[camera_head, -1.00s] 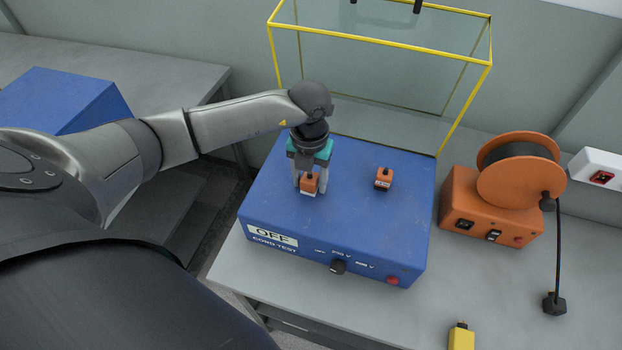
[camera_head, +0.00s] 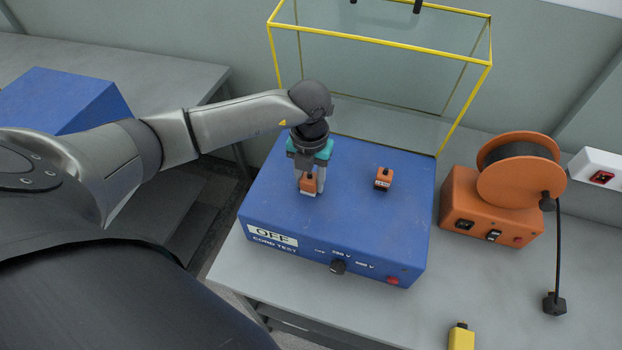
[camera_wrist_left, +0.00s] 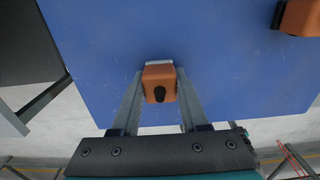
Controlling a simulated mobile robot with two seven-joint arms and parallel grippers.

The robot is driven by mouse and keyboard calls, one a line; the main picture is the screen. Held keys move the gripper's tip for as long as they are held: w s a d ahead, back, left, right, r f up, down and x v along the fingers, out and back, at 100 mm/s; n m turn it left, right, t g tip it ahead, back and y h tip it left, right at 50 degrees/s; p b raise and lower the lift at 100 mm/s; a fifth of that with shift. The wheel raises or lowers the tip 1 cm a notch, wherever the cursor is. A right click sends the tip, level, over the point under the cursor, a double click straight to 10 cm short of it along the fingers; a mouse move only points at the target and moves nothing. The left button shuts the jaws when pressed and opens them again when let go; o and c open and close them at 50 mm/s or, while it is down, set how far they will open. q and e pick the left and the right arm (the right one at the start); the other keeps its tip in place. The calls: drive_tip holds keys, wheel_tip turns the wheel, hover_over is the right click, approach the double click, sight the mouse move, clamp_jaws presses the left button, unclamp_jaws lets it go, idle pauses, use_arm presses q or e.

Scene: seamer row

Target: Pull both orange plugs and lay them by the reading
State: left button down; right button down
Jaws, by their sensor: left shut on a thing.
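Two orange plugs stand on top of the blue cord test box (camera_head: 335,228). My left gripper (camera_head: 310,186) points down at the left plug (camera_head: 308,184) with its fingers closed on the plug's two sides. In the left wrist view this plug (camera_wrist_left: 159,84) sits between the two fingertips (camera_wrist_left: 159,76). The right plug (camera_head: 383,179) stands free on the box; it also shows at the upper right of the left wrist view (camera_wrist_left: 300,17). The box front reads OFF (camera_head: 272,235), with a black knob (camera_head: 338,267) and a red button (camera_head: 393,280). My right gripper is not in view.
An orange cord reel (camera_head: 490,218) stands right of the box, its black plug (camera_head: 554,304) hanging down on the grey bench (camera_head: 500,290). A yellow piece (camera_head: 461,337) lies at the front. A yellow-framed clear guard (camera_head: 380,41) rises behind the box.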

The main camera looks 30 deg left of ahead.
sight(310, 177)
use_arm(q)
drive_tip(key=shift+r, duration=0.1)
drive_tip(key=shift+r+p, duration=2.45)
drive_tip(key=shift+r, duration=0.45)
